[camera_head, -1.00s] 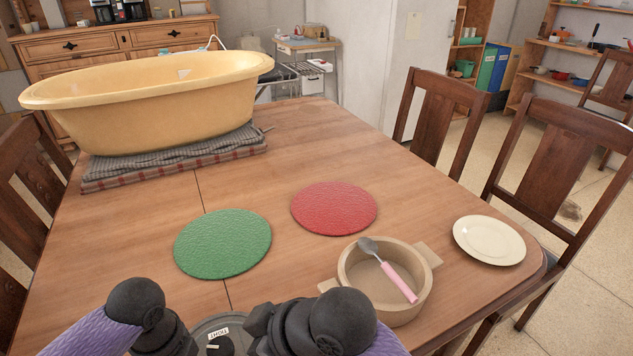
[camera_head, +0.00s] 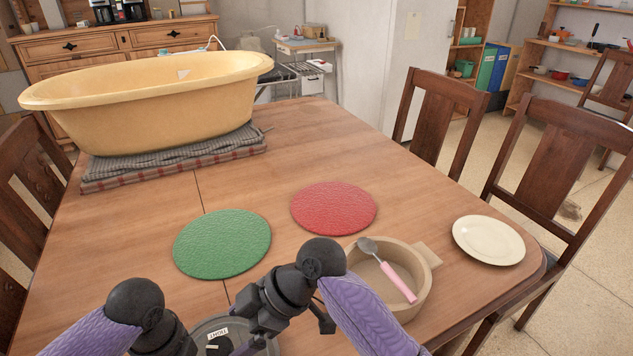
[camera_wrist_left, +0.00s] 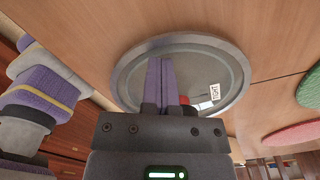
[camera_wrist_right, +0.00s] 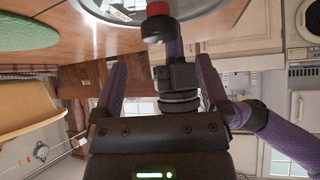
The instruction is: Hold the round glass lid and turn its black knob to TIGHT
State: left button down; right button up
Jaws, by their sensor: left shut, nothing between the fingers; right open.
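The round glass lid with a grey rim lies on the table, partly cut off at the bottom of the head view (camera_head: 206,327) and fuller in the left wrist view (camera_wrist_left: 130,75). Its white TIGHT label (camera_wrist_left: 214,91) is readable. The black knob with a red band (camera_wrist_right: 160,30) shows in the right wrist view; my left gripper's body mostly hides it in the left wrist view. My left gripper (camera_wrist_left: 160,62) is shut and empty, its fingers over the lid beside the knob; contact cannot be told. My right gripper (camera_wrist_right: 160,72) is open, its fingers pointing toward the lid and knob.
A green mat (camera_head: 222,244) and a red mat (camera_head: 333,208) lie beyond the lid. A wooden pot (camera_head: 428,272) with a pink-handled spoon (camera_head: 398,283) stands right, beside a white plate (camera_head: 489,240). A yellow tub (camera_head: 150,110) sits at the back left.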

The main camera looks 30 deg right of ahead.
jog(key=w+d+r+m+t, duration=0.4)
jog(key=d+r, duration=0.1)
jog(key=d, duration=0.2)
jog(key=w+d+r+m+t, duration=0.3)
jog(key=w+d+r+t, duration=0.15)
jog(key=d, duration=0.35)
jog(key=d+r+m+t+h, duration=0.1)
jog(key=d+m+t+h, duration=0.3)
jog(key=d, duration=0.8)
jog(key=shift+w+r+m, duration=0.3)
jog(key=shift+w+m, duration=0.15)
jog(key=shift+m, duration=0.35)
jog(key=shift+t, duration=0.25)
